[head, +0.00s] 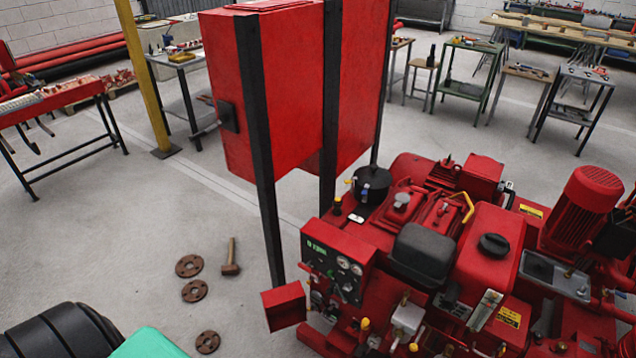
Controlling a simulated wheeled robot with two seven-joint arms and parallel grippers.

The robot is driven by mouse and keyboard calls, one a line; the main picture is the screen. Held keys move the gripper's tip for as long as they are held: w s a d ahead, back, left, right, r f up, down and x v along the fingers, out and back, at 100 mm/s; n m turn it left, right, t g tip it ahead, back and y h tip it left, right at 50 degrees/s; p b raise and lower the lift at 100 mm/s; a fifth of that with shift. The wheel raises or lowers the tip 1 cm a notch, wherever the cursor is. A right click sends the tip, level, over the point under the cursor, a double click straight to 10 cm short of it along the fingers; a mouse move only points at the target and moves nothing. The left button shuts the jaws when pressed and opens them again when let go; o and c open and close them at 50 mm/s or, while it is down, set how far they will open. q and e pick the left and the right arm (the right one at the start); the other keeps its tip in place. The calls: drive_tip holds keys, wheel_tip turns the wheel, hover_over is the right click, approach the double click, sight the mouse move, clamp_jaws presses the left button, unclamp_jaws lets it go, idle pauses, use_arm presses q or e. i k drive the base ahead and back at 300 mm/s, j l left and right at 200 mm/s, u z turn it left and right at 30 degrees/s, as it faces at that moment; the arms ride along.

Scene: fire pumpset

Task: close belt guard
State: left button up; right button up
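The red fire pumpset (430,250) fills the lower right of the head view. It has an instrument panel (336,262) with gauges, a black-capped red tank (490,245) and a red finned motor (587,208). I cannot tell for certain which part is the belt guard, or whether it is open. A small red box (284,305) sits at the pumpset's left front, by the foot of a black post. Neither gripper shows in this view.
Tall red cabinets (290,90) on black posts rise behind the pumpset. Rusty flanges (189,266) and a hammer (231,258) lie on the floor to its left. A yellow post (146,75) and workbenches stand farther back. The grey floor between is mostly clear.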

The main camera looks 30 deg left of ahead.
sight(285, 306)
drive_tip(key=j+z, duration=0.1)
drive_tip(key=z, duration=0.25)
drive_tip(key=j+z, duration=0.15)
drive_tip(key=z, duration=0.2)
drive_tip(key=j+z, duration=0.1)
drive_tip(key=z, duration=0.25)
drive_tip(key=k+j+z, duration=0.2)
drive_tip(key=j, duration=0.25)
drive_tip(key=j+z, duration=0.2)
drive_tip(key=j, duration=0.3)
drive_tip(key=k+j+z, duration=0.2)
drive_tip(key=j, duration=0.2)
drive_tip(key=k+j+z, duration=0.2)
drive_tip(key=j, duration=0.25)
drive_tip(key=k+j+z, duration=0.2)
drive_tip(key=j, duration=0.2)
drive_tip(key=k+j, duration=0.25)
drive_tip(key=j, duration=0.2)
drive_tip(key=k+j, duration=0.3)
drive_tip(key=j, duration=0.2)
drive_tip(key=k+j, duration=0.25)
drive_tip(key=j, duration=0.2)
drive_tip(key=k+j+z, duration=0.1)
drive_tip(key=k+j, duration=0.15)
drive_tip(key=j, duration=0.25)
